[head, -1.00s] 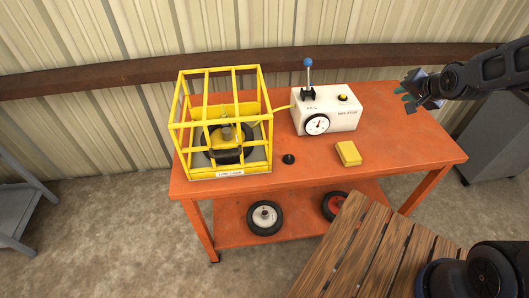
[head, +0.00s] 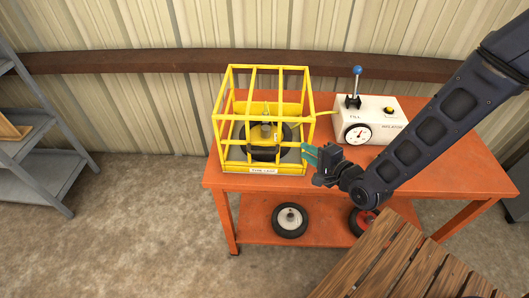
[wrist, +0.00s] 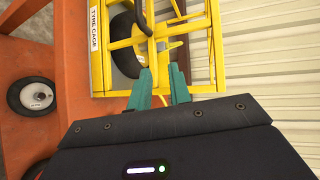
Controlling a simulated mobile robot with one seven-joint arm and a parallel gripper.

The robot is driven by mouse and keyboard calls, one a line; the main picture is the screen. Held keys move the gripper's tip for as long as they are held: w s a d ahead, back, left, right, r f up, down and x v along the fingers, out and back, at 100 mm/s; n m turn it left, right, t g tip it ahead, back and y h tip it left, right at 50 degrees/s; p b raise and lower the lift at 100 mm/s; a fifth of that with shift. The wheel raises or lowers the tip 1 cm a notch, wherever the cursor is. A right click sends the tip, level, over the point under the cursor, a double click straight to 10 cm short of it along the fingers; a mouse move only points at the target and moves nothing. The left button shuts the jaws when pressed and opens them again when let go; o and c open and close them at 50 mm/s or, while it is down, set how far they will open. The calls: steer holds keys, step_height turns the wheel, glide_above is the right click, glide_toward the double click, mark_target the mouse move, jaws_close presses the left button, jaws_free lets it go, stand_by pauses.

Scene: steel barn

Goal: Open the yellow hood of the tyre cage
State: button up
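The tyre cage stands on the orange table, its yellow barred hood (head: 265,116) down over the base. A black tyre (head: 264,154) lies inside, and a white label (head: 264,170) is on the front edge. My gripper (head: 308,155) is at the cage's right side, near the front corner, with its teal fingers pointing at the bars. In the wrist view, the fingers (wrist: 160,72) are apart, with yellow bars (wrist: 152,42) just beyond and between them. I cannot tell whether they touch a bar. Nothing is clearly held.
A white inflator box (head: 370,122) with a dial and a blue-knobbed lever stands right of the cage. My arm crosses over the table's (head: 450,182) right part. Wheels (head: 290,220) lie on the lower shelf. A slatted wooden top (head: 400,260) is in front, grey shelving (head: 35,140) at left.

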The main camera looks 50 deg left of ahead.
steer(key=g+y, duration=0.1)
steer(key=g, duration=0.1)
glide_toward(264, 152)
steer(key=a, duration=0.3)
steer(key=a+f, duration=0.1)
steer(key=a, duration=0.2)
steer(key=a+f, duration=0.1)
steer(key=a, duration=0.3)
steer(key=shift+f, duration=0.15)
jaws_close()
